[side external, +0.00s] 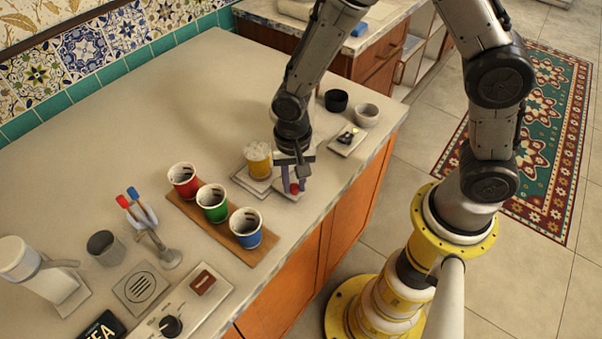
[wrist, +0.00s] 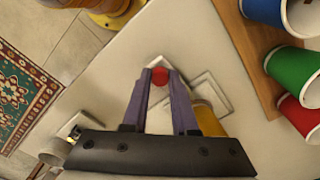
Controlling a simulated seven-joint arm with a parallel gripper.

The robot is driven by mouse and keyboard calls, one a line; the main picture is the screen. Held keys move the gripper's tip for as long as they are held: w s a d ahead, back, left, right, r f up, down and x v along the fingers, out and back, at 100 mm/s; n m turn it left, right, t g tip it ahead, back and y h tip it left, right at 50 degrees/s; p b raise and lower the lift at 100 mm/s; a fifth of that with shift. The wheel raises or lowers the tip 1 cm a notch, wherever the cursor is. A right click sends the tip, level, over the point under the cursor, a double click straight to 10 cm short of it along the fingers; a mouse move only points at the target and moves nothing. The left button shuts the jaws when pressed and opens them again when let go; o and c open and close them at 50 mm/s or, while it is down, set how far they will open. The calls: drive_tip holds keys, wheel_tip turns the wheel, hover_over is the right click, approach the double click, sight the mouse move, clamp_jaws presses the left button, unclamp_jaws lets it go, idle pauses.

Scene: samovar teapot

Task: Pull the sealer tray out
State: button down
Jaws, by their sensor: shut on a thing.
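The sealer tray (side external: 281,195) is a small pale square plate with a red knob (side external: 294,188). It lies on the counter, at the front right of a pale sealer base (side external: 244,183) under a yellow cup with a pale top (side external: 258,158). My gripper (side external: 293,184) points down and is shut on the red knob. In the wrist view the gripper (wrist: 159,76) has its purple-grey fingers on both sides of the knob (wrist: 159,77). The tray edge (wrist: 157,61) shows past the fingertips. The fingers hide part of the tray, and the wrist hides part of the cup.
Red, green and blue cups (side external: 214,202) stand on a wooden board (side external: 262,252) to the left. The counter's front edge is close to the tray.

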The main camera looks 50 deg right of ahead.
drive_tip(key=c, duration=0.7)
unclamp_jaws()
wheel_tip(320, 180, up, 14)
drive_tip(key=shift+f, duration=0.1)
